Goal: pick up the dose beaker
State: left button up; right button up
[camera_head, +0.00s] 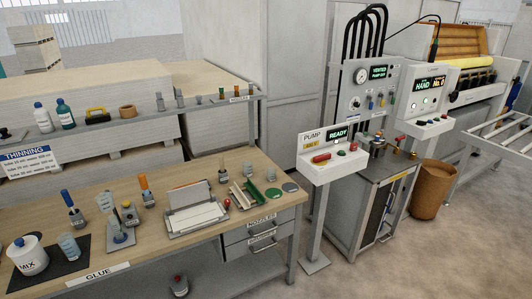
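Several small clear graduated beakers stand on the wooden bench, and I cannot tell by label which is the dose beaker. One beaker (69,246) stands at the front left on a black mat (62,266), beside a white MIX pot (27,257). Another beaker (105,202) stands behind a small grey stand or scale (120,237). Neither of my grippers is in view.
The bench (160,259) has a GLUE label (97,274) on its front edge. A shelf (150,118) runs behind. The pump console (331,155) stands right.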

aim_at(271, 174)
jog(key=z, duration=0.4)
jog(key=i, duration=0.8)
jog(key=z, duration=0.5)
jog(key=i, duration=0.85)
jog(key=u, duration=0.75)
jog(key=i, duration=0.6)
jog(key=u, duration=0.7)
